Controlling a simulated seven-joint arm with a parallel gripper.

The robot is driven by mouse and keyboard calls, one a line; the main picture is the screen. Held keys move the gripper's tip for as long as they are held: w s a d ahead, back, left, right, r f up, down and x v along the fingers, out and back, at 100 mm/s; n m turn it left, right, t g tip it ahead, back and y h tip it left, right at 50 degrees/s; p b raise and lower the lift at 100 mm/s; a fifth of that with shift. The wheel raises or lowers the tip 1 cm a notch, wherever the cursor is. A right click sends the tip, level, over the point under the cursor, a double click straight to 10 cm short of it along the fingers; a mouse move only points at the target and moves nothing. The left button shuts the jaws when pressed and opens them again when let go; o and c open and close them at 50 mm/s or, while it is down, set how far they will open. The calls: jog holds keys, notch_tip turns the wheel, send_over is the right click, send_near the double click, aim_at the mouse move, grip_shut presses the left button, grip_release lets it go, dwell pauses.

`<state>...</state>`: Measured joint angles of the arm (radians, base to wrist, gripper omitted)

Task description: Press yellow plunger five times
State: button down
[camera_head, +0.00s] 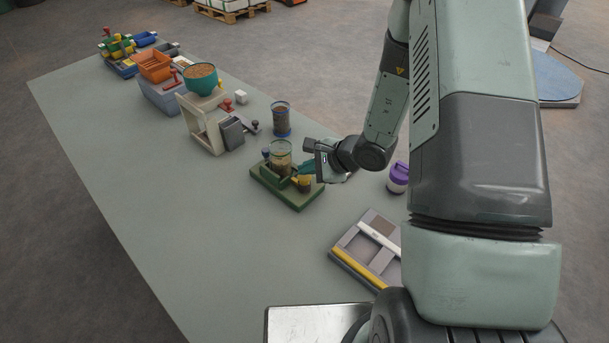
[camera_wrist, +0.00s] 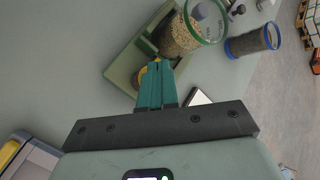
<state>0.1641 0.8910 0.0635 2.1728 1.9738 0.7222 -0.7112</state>
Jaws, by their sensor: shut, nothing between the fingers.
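The yellow plunger (camera_head: 304,184) stands at the front right of a green base (camera_head: 283,198) on the table. In the wrist view only a yellow part of the plunger (camera_wrist: 143,74) shows, beside and behind my fingertips. My gripper (camera_head: 300,173) is shut and empty, its teal fingers together over the plunger. It also shows in the wrist view (camera_wrist: 157,68), fingers pointing at the green base (camera_wrist: 121,72). I cannot tell whether the fingertips touch the plunger. A clear jar of grain (camera_head: 281,160) stands on the same base, close beside my fingers; it also shows in the wrist view (camera_wrist: 182,38).
A blue-rimmed jar (camera_head: 281,120) stands behind the base. A purple-lidded jar (camera_head: 398,177) is to the right. A grey tray with a yellow bar (camera_head: 358,268) lies in front. A cream stand (camera_head: 205,130) is at the left. The table's left side is clear.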

aim_at(307, 178)
jog(key=shift+f, duration=0.7)
dwell(0.8)
jog(key=shift+r, duration=1.15)
jog(key=shift+r, duration=2.5)
dwell(0.5)
notch_tip(307, 178, up, 4)
jog(key=shift+f, duration=0.1)
jog(key=shift+f, duration=0.1)
